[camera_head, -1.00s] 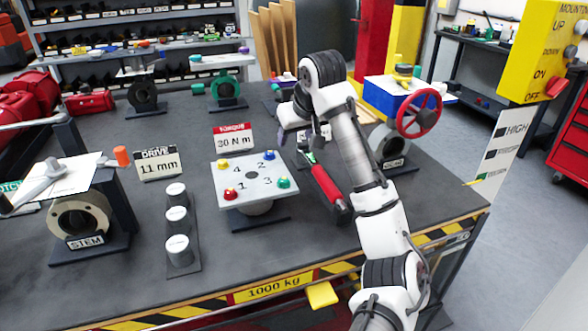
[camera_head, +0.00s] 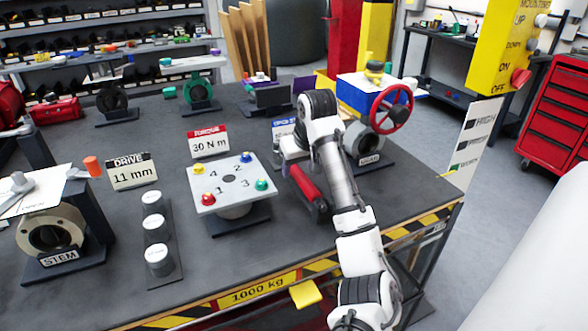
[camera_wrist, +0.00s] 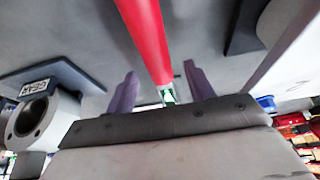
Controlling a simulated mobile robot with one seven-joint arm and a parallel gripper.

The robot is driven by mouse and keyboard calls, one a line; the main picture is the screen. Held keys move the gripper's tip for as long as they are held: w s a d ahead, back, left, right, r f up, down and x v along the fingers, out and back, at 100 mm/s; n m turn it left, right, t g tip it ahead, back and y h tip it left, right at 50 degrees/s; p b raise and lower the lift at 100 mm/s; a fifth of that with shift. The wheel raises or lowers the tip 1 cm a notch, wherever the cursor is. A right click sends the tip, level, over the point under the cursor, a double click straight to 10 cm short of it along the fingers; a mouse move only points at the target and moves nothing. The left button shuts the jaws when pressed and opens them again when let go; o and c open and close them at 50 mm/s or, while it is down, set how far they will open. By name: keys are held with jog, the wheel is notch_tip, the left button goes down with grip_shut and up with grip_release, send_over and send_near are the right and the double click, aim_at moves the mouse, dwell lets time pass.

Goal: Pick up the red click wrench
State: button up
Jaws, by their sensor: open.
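The red click wrench (camera_head: 306,186) lies in a dark holder on the bench, right of the grey numbered plate. My arm covers its far end in the head view. In the wrist view its red handle (camera_wrist: 147,35) runs down from the top edge, and a greenish metal part shows at its lower end. My gripper (camera_wrist: 160,72) is open. Its two purple-grey fingers stand on either side of the line of the wrench, with gaps on both sides. I cannot tell whether the wrench is at finger depth. The gripper is mostly hidden in the head view.
The numbered plate (camera_head: 228,198) with coloured knobs stands close left of the wrench. A valve with a red handwheel (camera_head: 392,108) and a blue box (camera_head: 358,93) stand behind on the right. A striped bench edge (camera_head: 325,270) runs along the front.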

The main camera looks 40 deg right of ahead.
aim_at(298, 170)
jog(key=shift+p+x, duration=0.4)
jog(key=shift+x, duration=1.45)
grip_shut()
